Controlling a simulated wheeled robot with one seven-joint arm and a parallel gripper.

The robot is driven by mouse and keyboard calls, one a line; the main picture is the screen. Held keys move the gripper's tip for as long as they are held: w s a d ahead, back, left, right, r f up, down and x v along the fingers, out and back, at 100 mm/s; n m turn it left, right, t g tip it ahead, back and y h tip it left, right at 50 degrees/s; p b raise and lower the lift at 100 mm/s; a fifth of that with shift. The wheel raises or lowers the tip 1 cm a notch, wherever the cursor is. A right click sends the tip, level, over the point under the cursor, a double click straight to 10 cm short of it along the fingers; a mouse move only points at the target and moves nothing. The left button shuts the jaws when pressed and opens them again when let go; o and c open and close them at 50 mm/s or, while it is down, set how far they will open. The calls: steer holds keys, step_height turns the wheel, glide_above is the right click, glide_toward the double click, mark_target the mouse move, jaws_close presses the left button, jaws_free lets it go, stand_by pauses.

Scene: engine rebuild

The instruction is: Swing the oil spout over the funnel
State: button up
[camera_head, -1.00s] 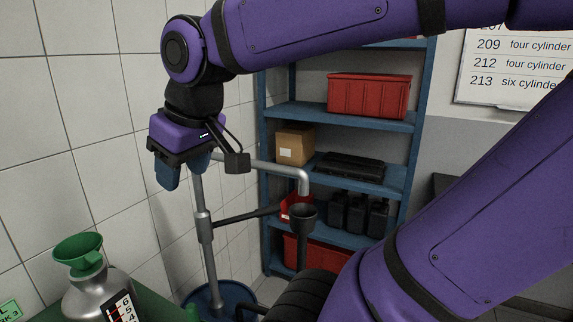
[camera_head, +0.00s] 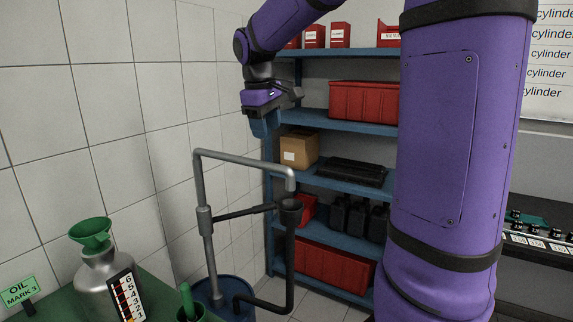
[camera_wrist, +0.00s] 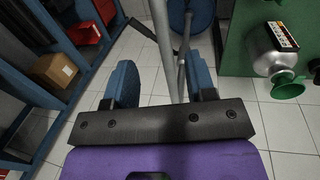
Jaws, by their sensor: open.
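The oil spout (camera_head: 245,161) is a grey pipe rising from a blue drum (camera_head: 228,290), with a level arm and a downturned end. In the head view that end hangs right above a black cup-shaped funnel (camera_head: 291,212) on a bent black pipe. A green funnel (camera_head: 92,234) sits in a silver can at left, away from the spout. My gripper (camera_head: 265,128) is open, above and apart from the spout arm. In the wrist view its blue fingers (camera_wrist: 163,78) are spread, with grey pipe seen between and beyond them.
Blue shelves (camera_head: 345,183) behind hold red bins, a cardboard box (camera_head: 299,150) and black bottles. A green table (camera_head: 60,303) at lower left bears the silver can (camera_head: 97,272), an "OIL MARK 3" sign and a numbered card. A tiled wall stands close on the left.

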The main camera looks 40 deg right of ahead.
mark_target(271, 164)
steer(key=f, duration=0.3)
steer(key=d+f, duration=0.1)
steer(key=f, duration=0.6)
steer(key=shift+w+d+f, duration=0.15)
steer(key=shift+w+d, duration=0.2)
steer(key=shift+d, duration=0.05)
jaws_close()
